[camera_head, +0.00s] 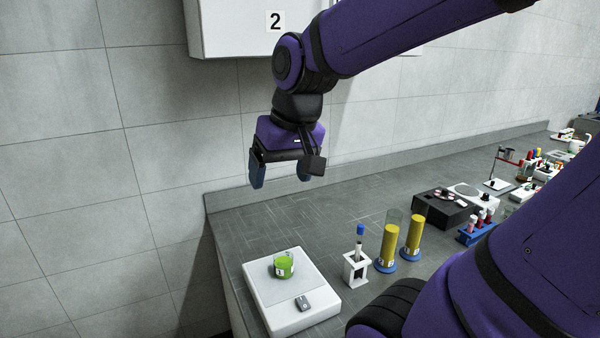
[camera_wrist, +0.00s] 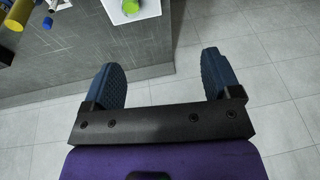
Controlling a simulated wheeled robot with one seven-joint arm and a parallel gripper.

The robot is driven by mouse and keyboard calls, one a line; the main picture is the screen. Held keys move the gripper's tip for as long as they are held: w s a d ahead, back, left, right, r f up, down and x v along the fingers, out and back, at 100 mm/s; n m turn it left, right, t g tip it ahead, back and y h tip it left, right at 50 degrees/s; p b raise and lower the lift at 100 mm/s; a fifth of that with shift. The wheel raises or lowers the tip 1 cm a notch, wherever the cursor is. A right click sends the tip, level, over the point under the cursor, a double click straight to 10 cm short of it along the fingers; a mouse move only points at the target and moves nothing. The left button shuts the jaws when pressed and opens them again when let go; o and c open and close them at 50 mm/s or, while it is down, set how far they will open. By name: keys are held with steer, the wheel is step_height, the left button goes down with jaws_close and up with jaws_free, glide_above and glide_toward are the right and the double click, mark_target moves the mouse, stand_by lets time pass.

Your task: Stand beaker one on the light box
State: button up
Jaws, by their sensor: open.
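A small beaker with green contents and a white label (camera_head: 284,266) stands upright on the white light box (camera_head: 290,319) at the near left end of the bench. The label looks like a 1, but it is small. In the wrist view the green top of the beaker (camera_wrist: 130,6) shows at the top edge, on the light box (camera_wrist: 148,10). My gripper (camera_head: 280,184) is open and empty, raised above the bench's left edge, apart from the beaker. In the wrist view its two blue fingers (camera_wrist: 163,80) are spread with only floor and the bench side between them.
A white rack with a blue-capped tube (camera_head: 356,266) and two yellow cylinders on blue bases (camera_head: 387,248) stand right of the light box. A black device (camera_head: 443,208) and a blue tube rack (camera_head: 474,232) are farther right. The bench behind the light box (camera_head: 290,220) is clear.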

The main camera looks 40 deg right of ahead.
steer(key=s+a+r+n+t, duration=0.1)
steer(key=s+r+n+t, duration=0.1)
steer(key=s, duration=0.4)
steer(key=shift+s+a+r+n+h, duration=0.15)
steer(key=shift+s+a+n+h, duration=0.1)
steer(key=shift+a+n+h, duration=0.1)
